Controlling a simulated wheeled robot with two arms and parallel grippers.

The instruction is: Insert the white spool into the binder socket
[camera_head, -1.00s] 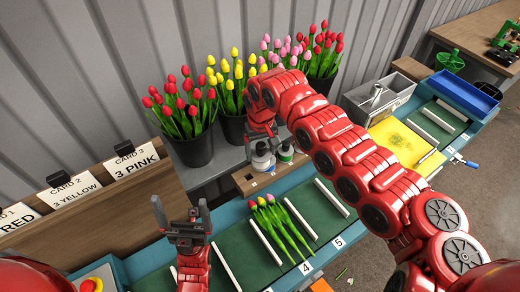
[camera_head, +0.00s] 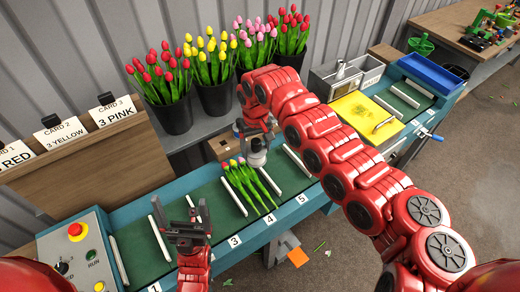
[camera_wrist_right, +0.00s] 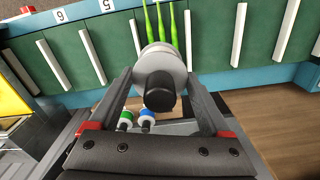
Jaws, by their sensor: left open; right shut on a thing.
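The white spool (camera_head: 257,158), with a dark core, is clamped between the fingers of my right gripper (camera_head: 256,137). In the right wrist view the spool (camera_wrist_right: 160,72) sits between both fingertips, its dark end towards the camera. It is held over the green bench, by the heads of a tulip bunch (camera_head: 252,188); the gap below it cannot be judged. My left gripper (camera_head: 196,212) is open and empty over the left part of the bench. I cannot make out the binder socket for certain.
White dividers split the green bench (camera_head: 188,205) into numbered lanes. A wooden holder (camera_head: 219,147) stands behind it. Green-capped (camera_wrist_right: 125,120) and blue-capped (camera_wrist_right: 146,116) pieces show below the spool in the wrist view. Tulip buckets (camera_head: 172,116) line the wall. A control box (camera_head: 80,255) stands front left.

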